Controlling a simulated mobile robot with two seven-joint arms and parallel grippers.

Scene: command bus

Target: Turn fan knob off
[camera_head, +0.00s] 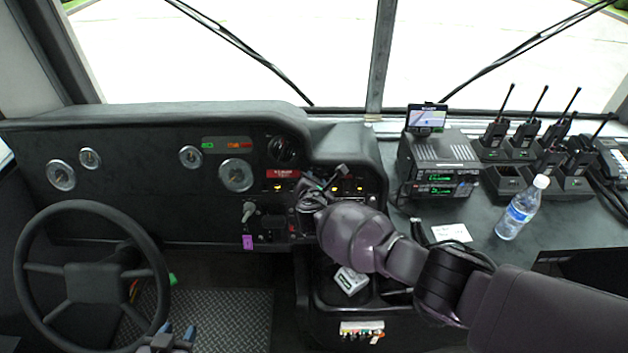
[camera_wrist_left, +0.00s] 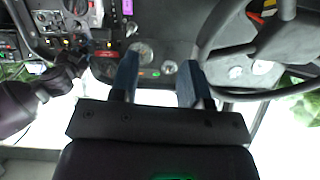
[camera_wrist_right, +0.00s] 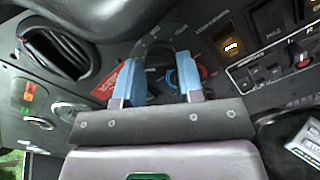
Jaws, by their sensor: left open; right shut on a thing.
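In the right wrist view, a dark round knob (camera_wrist_right: 160,50) on the dash panel sits between the blue fingertips of my right gripper (camera_wrist_right: 160,80). The fingers are closed on the knob's sides, and white labels are printed around it. The knob's pointer and setting cannot be read. In the head view my right wrist covers the knob and most of the fingers. My left gripper (camera_head: 179,331) is open and empty at the bottom of the head view, right of the steering wheel (camera_head: 150,262). Its spread fingers also show in the left wrist view (camera_wrist_left: 157,80).
A round air vent (camera_wrist_right: 55,50) and an amber lit switch (camera_wrist_right: 231,46) flank the knob. Gauges (camera_head: 236,174) line the dash. A radio unit (camera_head: 437,158), a water bottle (camera_head: 520,210) and several handheld radios stand on the right counter.

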